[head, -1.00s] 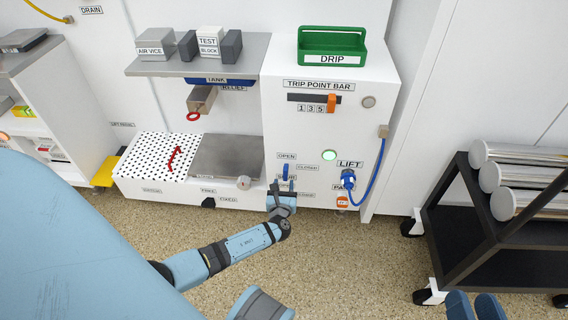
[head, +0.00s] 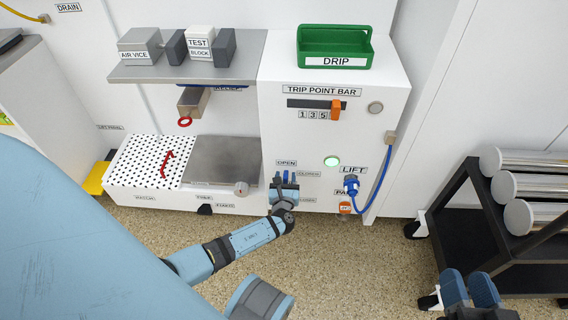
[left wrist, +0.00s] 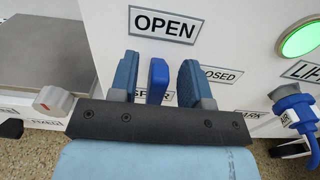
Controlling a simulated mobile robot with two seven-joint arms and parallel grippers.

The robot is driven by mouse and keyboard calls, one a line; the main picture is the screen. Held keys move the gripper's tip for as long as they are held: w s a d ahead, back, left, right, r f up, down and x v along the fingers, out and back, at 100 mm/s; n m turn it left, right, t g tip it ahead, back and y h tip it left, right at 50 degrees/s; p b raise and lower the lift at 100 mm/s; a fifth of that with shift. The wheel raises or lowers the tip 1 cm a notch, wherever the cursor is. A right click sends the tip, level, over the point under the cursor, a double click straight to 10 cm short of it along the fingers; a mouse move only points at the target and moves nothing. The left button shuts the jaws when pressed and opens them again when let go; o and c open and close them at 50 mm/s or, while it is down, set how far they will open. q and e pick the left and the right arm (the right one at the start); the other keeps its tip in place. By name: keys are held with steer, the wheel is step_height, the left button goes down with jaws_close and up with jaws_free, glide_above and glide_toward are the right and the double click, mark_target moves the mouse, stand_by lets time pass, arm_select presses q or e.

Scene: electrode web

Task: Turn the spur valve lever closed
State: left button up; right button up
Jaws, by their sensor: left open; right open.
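The spur valve lever is a blue handle (left wrist: 157,80) on the white cabinet front, upright below the OPEN label (left wrist: 165,24) in the left wrist view. A CLOSED label (left wrist: 221,75), partly covered, is to its right. My left gripper (left wrist: 158,82) is open, with one finger on each side of the lever and a visible gap to both. In the head view my left gripper (head: 285,183) is at the lever and hides most of it. My right gripper (head: 470,289) is open at the lower right edge, away from the cabinet.
To the right of the lever are a lit green button (head: 332,162), a blue LIFT connector (head: 351,186) with a cable, and an orange PARK part (head: 345,207). A small round knob (head: 241,188) is to the left. A black cart (head: 480,225) with metal rolls stands at right.

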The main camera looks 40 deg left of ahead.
arm_select(q)
steer(key=shift+w+a, duration=0.1)
steer(key=shift+w, duration=0.05)
jaws_close()
stand_by(0.4)
